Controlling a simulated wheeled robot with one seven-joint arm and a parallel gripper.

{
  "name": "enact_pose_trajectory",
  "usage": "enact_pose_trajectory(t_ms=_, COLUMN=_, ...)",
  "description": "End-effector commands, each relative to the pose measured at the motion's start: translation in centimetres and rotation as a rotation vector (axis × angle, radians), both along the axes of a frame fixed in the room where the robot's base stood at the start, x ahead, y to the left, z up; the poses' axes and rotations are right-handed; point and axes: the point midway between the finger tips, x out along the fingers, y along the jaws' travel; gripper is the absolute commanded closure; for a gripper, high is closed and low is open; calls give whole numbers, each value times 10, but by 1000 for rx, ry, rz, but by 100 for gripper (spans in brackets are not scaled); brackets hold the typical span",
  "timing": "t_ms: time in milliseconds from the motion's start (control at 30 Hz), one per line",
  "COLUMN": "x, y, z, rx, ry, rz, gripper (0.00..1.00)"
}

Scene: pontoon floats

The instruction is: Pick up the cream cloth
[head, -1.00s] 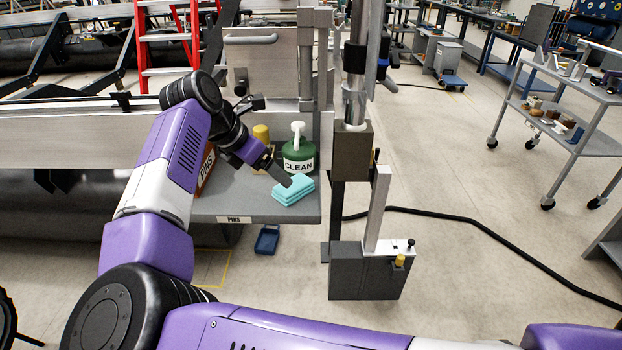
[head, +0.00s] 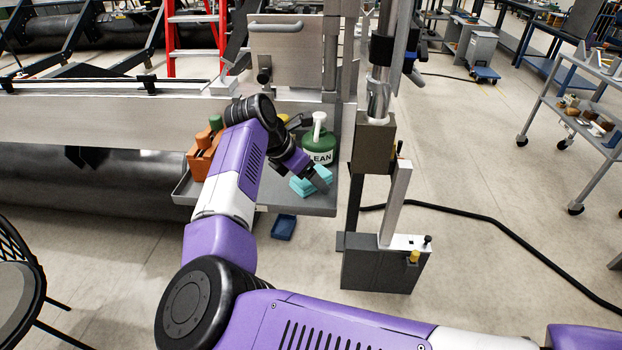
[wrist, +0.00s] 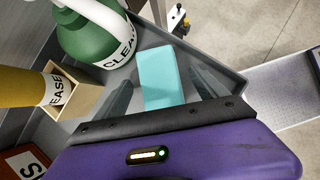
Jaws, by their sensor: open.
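I see no cream cloth in either view. A folded turquoise cloth (head: 302,187) lies on the grey tray shelf (head: 262,203) near its front right part. In the wrist view the turquoise cloth (wrist: 160,72) shows between my two fingers, with grey shelf visible on both sides of it. My gripper (head: 318,180) is open and reaches down at the cloth. It is empty in the wrist view (wrist: 161,80); I cannot tell how high the fingertips are above the shelf.
A green bottle (head: 318,147) with a white pump and a CLEAN label stands just behind the cloth. An orange holder (head: 202,158) stands at the shelf's left. A yellow container (wrist: 22,85) in a wooden holder shows left in the wrist view. A grey post (head: 372,145) rises right of the shelf.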

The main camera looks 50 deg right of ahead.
Motion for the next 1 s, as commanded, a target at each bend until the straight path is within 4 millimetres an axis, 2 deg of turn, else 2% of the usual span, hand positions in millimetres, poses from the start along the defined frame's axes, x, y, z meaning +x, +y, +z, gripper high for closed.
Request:
enact_pose_trajectory(t_ms=100, x=0, y=0, z=0, rx=0, ry=0, rz=0, gripper=18)
enact_pose_trajectory(t_ms=133, x=0, y=0, z=0, rx=0, ry=0, rz=0, gripper=22)
enact_pose_trajectory(t_ms=400, x=0, y=0, z=0, rx=0, ry=1, rz=1, gripper=75)
enact_pose_trajectory(t_ms=500, x=0, y=0, z=0, rx=0, ry=1, rz=1, gripper=90)
enact_pose_trajectory(t_ms=833, x=-1, y=3, z=4, rx=1, ry=-1, rz=2, gripper=90)
enact_pose_trajectory(t_ms=1000, x=-1, y=4, z=23, rx=1, ry=-2, rz=0, gripper=90)
